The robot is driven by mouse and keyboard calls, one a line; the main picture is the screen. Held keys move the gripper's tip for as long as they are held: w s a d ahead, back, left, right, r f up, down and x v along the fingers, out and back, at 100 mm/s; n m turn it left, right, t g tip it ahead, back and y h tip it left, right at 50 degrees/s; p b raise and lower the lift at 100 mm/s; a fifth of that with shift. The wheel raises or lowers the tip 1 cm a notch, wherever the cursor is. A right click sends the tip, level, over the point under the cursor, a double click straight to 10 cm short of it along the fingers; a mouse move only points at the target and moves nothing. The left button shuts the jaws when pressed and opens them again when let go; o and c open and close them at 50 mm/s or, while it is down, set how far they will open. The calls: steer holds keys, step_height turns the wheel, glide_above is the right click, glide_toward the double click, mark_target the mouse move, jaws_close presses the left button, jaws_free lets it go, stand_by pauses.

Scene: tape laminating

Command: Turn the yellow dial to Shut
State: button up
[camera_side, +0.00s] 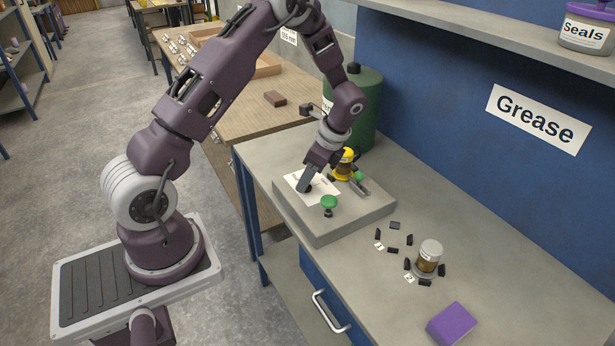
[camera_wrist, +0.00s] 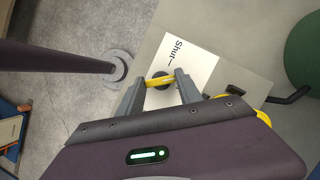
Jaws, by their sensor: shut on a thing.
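My gripper (camera_side: 305,184) reaches down to the white label sheet (camera_side: 325,191) on the grey block. In the wrist view my gripper (camera_wrist: 161,77) has its two fingers on either side of the yellow dial (camera_wrist: 159,82) and is shut on it. The dial's yellow bar runs roughly crosswise between the fingers, above a dark round hub. The word "Shut" with a short line (camera_wrist: 173,53) is printed on the sheet just above the dial in that view. In the side view my gripper hides most of the dial. The dial's exact pointing end is unclear.
The grey block (camera_side: 330,229) also carries a green knob (camera_side: 329,201), a green-tipped lever (camera_side: 358,176) and a yellow-topped part (camera_side: 345,157) close to my gripper. A green drum (camera_side: 362,100) stands behind. A jar (camera_side: 429,257), dark pieces and a purple block (camera_side: 451,323) lie to the right.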

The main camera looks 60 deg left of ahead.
mark_target(317, 185)
steer(key=n+h, duration=0.1)
steer(key=n, duration=0.1)
steer(key=n+g, duration=0.1)
steer(key=n, duration=0.2)
steer(key=shift+w+a+h, duration=0.1)
steer(key=shift+a+h, duration=0.05)
steer(key=shift+h, duration=0.25)
steer(key=shift+a+n+g+h, duration=0.15)
steer(key=shift+n+h, duration=0.25)
steer(key=shift+n, duration=0.85)
steer(key=shift+d+n+g+h, duration=0.15)
steer(key=shift+n+h, duration=0.25)
steer(key=shift+n, duration=0.85)
steer(key=shift+a, duration=0.1)
steer(key=o, duration=1.4)
steer(key=v, duration=0.7)
steer(key=shift+w+r, duration=0.1)
